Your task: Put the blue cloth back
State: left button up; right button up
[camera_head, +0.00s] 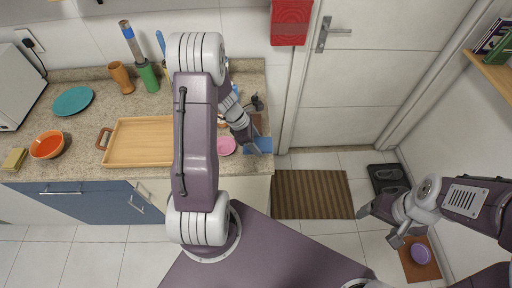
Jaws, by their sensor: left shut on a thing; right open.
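The blue cloth (262,145) shows at the right end of the counter, beside the counter's front corner. My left gripper (252,143) reaches down to it from behind my arm and is shut on it. My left arm hides part of the counter around it. I cannot tell whether the cloth touches the counter top. My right gripper (378,226) is open and empty, above the floor at the right.
A wooden tray (140,142), a pink dish (226,145), a teal plate (73,101) and an orange bowl (47,145) are on the counter. A sponge (14,159) lies at the left. A striped mat (312,194) lies on the floor.

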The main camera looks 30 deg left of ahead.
pick_arm(q)
jog(key=shift+f, duration=0.4)
jog(key=f, duration=0.3)
jog(key=shift+d+b, duration=0.25)
jog(key=shift+b, duration=0.15)
jog(key=shift+f, duration=0.15)
jog(key=shift+w+a, duration=0.1)
jog(key=shift+a, duration=0.1)
jog(key=shift+f, duration=0.1)
jog(key=shift+d+f, duration=0.1)
jog(key=shift+f, duration=0.05)
jog(key=o, duration=1.3)
jog(key=shift+o, duration=0.8)
